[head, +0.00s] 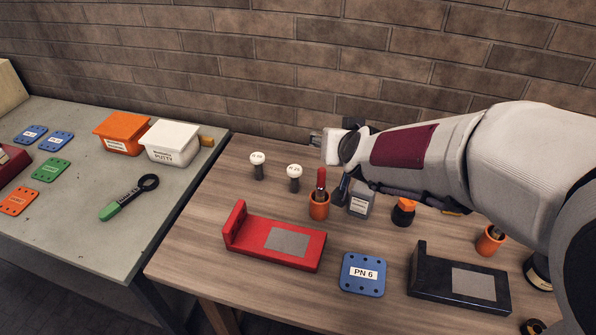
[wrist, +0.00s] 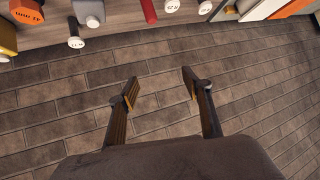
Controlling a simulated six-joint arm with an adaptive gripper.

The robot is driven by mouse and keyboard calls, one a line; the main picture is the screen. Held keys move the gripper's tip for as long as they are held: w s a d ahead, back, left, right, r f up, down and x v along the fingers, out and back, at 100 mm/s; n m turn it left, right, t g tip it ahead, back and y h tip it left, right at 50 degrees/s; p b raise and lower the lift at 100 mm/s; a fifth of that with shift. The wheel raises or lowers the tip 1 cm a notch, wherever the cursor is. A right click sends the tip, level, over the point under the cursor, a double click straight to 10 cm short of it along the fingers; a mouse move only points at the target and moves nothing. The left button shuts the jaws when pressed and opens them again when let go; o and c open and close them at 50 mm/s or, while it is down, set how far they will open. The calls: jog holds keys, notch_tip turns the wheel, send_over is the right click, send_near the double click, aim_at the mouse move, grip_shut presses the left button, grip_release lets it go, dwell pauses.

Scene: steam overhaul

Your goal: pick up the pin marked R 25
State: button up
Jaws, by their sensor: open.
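Two pins with white round heads and dark shanks stand upright on the wooden bench in the head view, a left pin (head: 258,159) and a right pin (head: 294,171). Their head labels are too small to read surely, so I cannot tell which is R 25. In the wrist view the right pin's head (wrist: 172,5) and the left pin's head (wrist: 205,7) show at the top edge. A third white head (wrist: 75,42) shows further left there. My gripper (wrist: 160,82) is open and empty, facing the brick wall. In the head view my gripper (head: 320,139) is above and behind the pins, to their right.
A red block (head: 250,255), blue PN 6 plate (head: 363,290) and black block (head: 430,285) lie in front. The brick wall (head: 280,60) is close behind.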

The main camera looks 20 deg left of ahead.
jog(key=t, duration=0.2)
send_over(294, 175)
jog(key=s+d, duration=0.2)
jog(key=s, duration=0.1)
notch_tip(294, 175, down, 9)
jog(key=shift+s+a+f+m+t+h, duration=0.15)
jog(key=shift+s+a+f+m+h, duration=0.15)
jog(key=shift+f, duration=1.3)
jog(key=shift+s+a+f+m+t+h, duration=0.1)
jog(key=shift+s+f+m+t+h, duration=0.25)
jog(key=shift+f, duration=1.25)
jog(key=shift+s+a+f+m+h, duration=0.2)
jog(key=shift+f+h, duration=0.25)
jog(key=shift+f, duration=1.15)
jog(key=shift+x, duration=1.25)
jog(key=shift+w+f, duration=0.15)
jog(key=shift+x, duration=2.4)
jog(key=shift+a+f, duration=0.1)
jog(key=shift+f, duration=0.05)
